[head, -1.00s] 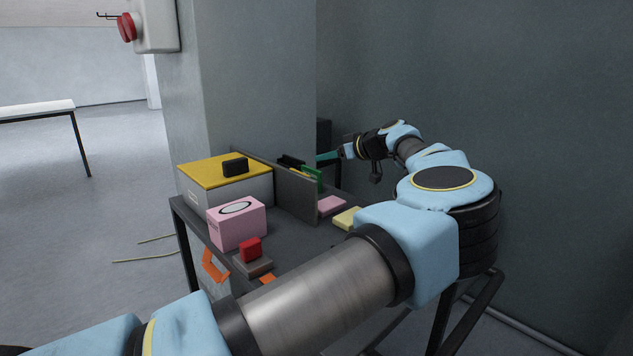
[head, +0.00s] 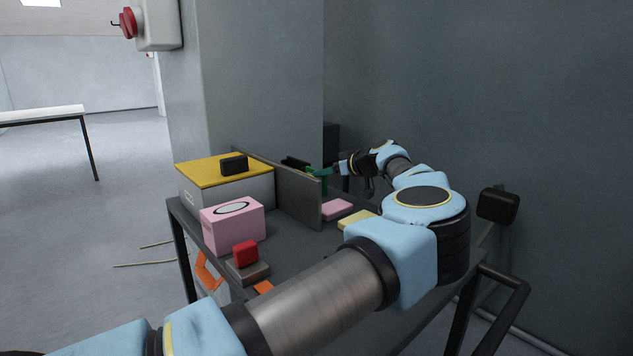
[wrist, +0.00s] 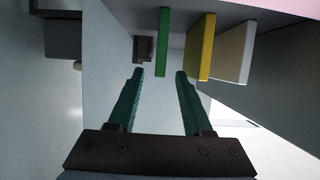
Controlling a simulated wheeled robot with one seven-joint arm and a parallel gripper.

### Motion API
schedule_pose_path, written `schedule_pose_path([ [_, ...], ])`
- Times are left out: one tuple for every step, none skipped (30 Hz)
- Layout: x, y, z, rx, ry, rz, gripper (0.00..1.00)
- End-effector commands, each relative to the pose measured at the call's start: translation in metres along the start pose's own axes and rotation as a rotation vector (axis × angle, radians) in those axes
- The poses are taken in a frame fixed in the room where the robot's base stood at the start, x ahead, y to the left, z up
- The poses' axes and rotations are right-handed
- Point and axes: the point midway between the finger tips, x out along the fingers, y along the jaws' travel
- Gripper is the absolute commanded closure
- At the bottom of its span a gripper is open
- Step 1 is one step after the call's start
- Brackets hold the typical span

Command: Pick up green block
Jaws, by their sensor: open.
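The green block (wrist: 163,42) is a thin upright slab in the wrist view, just beyond and between my fingertips. My gripper (wrist: 159,73) is open, with its two teal fingers either side of the line to the block; nothing is between them. In the head view the green block (head: 324,186) shows as a narrow strip behind the grey divider, partly hidden. My gripper (head: 318,171) reaches it from the right there. I cannot tell whether a finger touches it.
A yellow block (wrist: 206,48) and a pale block (wrist: 236,52) stand right of the green one; a dark block (wrist: 143,49) is left of it. The divider (head: 290,192), a pink box (head: 234,226) and a yellow-lidded box (head: 225,178) occupy the cart. A wall rises behind.

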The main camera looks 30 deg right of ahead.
Motion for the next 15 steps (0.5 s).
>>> schedule_pose_path([
  [0.003, 0.000, -0.001, 0.000, 0.001, 0.000, 0.50],
  [0.006, 0.000, -0.002, 0.000, 0.000, 0.000, 0.50],
  [0.011, 0.000, -0.003, 0.000, 0.000, -0.001, 0.50],
  [0.016, 0.000, -0.003, 0.000, 0.000, -0.002, 0.50],
  [0.021, 0.000, -0.004, 0.001, 0.001, -0.002, 0.50],
  [0.027, 0.001, -0.005, 0.001, 0.001, -0.002, 0.50],
  [0.032, 0.001, -0.005, 0.000, 0.001, -0.002, 0.50],
  [0.035, 0.001, -0.005, 0.001, 0.001, -0.001, 0.50],
  [0.041, 0.001, -0.004, 0.001, 0.002, -0.001, 0.50],
  [0.044, 0.001, -0.004, 0.001, 0.001, 0.000, 0.50],
  [0.046, 0.002, -0.004, 0.001, 0.001, 0.001, 0.50],
  [0.049, 0.002, -0.004, 0.000, 0.000, 0.002, 0.50],
  [0.050, 0.002, -0.003, 0.000, 0.000, 0.002, 0.50],
  [0.051, 0.002, -0.003, 0.000, 0.000, 0.002, 0.50],
  [0.052, 0.002, -0.003, 0.000, 0.000, 0.002, 0.50],
])
